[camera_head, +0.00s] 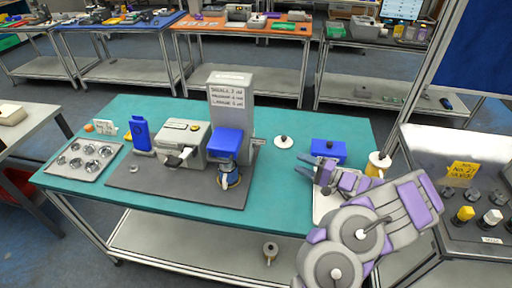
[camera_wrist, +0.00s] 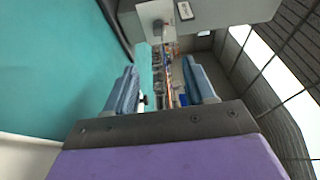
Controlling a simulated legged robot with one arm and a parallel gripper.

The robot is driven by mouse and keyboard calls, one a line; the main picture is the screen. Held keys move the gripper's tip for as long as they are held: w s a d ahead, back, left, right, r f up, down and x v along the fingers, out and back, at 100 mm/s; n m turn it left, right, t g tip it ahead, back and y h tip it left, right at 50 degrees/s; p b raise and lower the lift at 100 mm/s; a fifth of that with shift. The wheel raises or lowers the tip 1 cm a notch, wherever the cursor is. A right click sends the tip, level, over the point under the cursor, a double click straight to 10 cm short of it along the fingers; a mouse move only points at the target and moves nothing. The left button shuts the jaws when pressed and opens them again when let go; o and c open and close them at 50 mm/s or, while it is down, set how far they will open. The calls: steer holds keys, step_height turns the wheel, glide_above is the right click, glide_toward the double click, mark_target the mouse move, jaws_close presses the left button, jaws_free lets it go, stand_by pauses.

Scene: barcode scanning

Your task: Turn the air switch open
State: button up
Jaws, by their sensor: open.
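I cannot tell for sure which part is the air switch. A tall grey machine (camera_head: 231,100) with a size label and a blue block stands on a dark mat on the teal table (camera_head: 300,120). A small lever (camera_head: 258,142) sticks out of its right side. My gripper (camera_head: 304,165) is open and empty over the table's right part, to the right of the machine and apart from it. In the wrist view my gripper (camera_wrist: 162,86) has its two blue-grey fingers spread. Beyond them, a grey body (camera_wrist: 225,12) with a pale plate (camera_wrist: 157,20) and small knob shows at the top.
A white round lid (camera_head: 283,141) lies between gripper and machine. A knob panel (camera_head: 465,190) stands right.

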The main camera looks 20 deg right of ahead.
steer(key=shift+d+f, duration=0.25)
steer(key=shift+d, duration=0.2)
steer(key=shift+w, duration=0.25)
steer(key=b, duration=0.1)
glide_toward(257, 145)
steer(key=x, duration=0.2)
steer(key=b+x, duration=0.1)
steer(key=x, duration=0.1)
steer(key=d+f+b+x, duration=0.1)
steer(key=x, duration=0.2)
steer(key=shift+w+a, duration=0.15)
steer(key=shift+w, duration=0.25)
steer(key=shift+w+a+r, duration=0.15)
steer(key=shift+w+a, duration=0.2)
steer(key=shift+a, duration=0.25)
steer(key=shift+d, duration=0.15)
